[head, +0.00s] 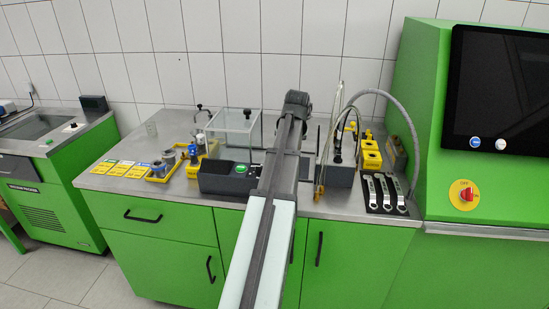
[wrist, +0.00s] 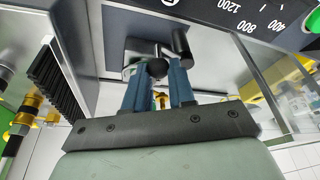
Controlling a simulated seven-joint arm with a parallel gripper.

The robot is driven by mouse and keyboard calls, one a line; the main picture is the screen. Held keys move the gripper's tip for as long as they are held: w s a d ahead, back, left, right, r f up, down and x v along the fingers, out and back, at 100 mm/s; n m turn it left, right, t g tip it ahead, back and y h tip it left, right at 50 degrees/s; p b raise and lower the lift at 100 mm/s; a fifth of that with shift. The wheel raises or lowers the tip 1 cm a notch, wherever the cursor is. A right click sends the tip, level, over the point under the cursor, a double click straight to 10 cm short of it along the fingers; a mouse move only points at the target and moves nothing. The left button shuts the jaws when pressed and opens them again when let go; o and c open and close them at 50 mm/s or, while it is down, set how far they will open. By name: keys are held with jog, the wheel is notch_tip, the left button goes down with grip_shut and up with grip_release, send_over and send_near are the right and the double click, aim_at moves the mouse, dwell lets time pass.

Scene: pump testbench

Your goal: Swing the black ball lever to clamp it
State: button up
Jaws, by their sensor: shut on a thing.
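My gripper (wrist: 160,75) shows in the wrist view with two blue fingers on a dark bar. It is shut on the black ball lever (wrist: 157,66), whose dark round end shows between the fingertips. A short black cylindrical handle (wrist: 182,43) stands just to the right of the fingertips, close to a grey metal block (wrist: 138,49). How the lever joins the block is hidden by the fingers. In the head view my arm covers the gripper and the lever.
A dark panel with printed numbers (wrist: 243,14) lies close beside the fingers. Clear panes (head: 232,122) and a dark control box (head: 220,178) stand left of my arm. Yellow blocks (head: 370,155) and wrenches (head: 385,190) lie to the right. A hose (head: 403,120) arches there.

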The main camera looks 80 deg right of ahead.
jog(key=shift+d, duration=0.15)
jog(key=shift+s+d, duration=0.2)
jog(key=shift+d, duration=0.4)
jog(key=o, duration=1.3)
jog(key=shift+o, duration=0.2)
jog(key=shift+r, duration=0.1)
jog(key=shift+r, duration=2.9)
